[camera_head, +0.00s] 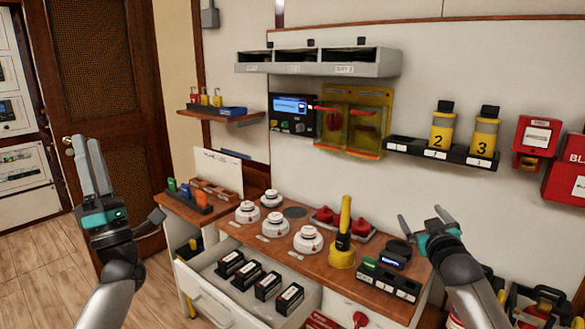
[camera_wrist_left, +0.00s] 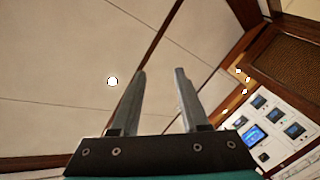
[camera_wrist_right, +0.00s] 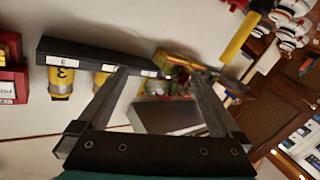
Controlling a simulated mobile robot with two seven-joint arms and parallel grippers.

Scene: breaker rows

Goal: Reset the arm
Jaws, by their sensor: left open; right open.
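My left gripper (camera_head: 84,143) is raised at the left of the head view, in front of the dark door, with its fingers pointing up. Its fingers are apart and empty in the left wrist view (camera_wrist_left: 160,73). My right gripper (camera_head: 420,214) is raised over the right end of the wooden worktop (camera_head: 278,243), below the black shelf. Its fingers are apart with nothing between them in the right wrist view (camera_wrist_right: 156,74). Neither gripper visibly holds anything.
Several white round detectors (camera_head: 307,239), a yellow-handled tool (camera_head: 344,232) and a black labelled block (camera_head: 389,279) stand on the worktop. An open drawer (camera_head: 218,305) holds several black blocks. Yellow numbered canisters (camera_head: 441,130) stand on the black shelf (camera_head: 405,147). Red boxes (camera_head: 533,137) hang at right.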

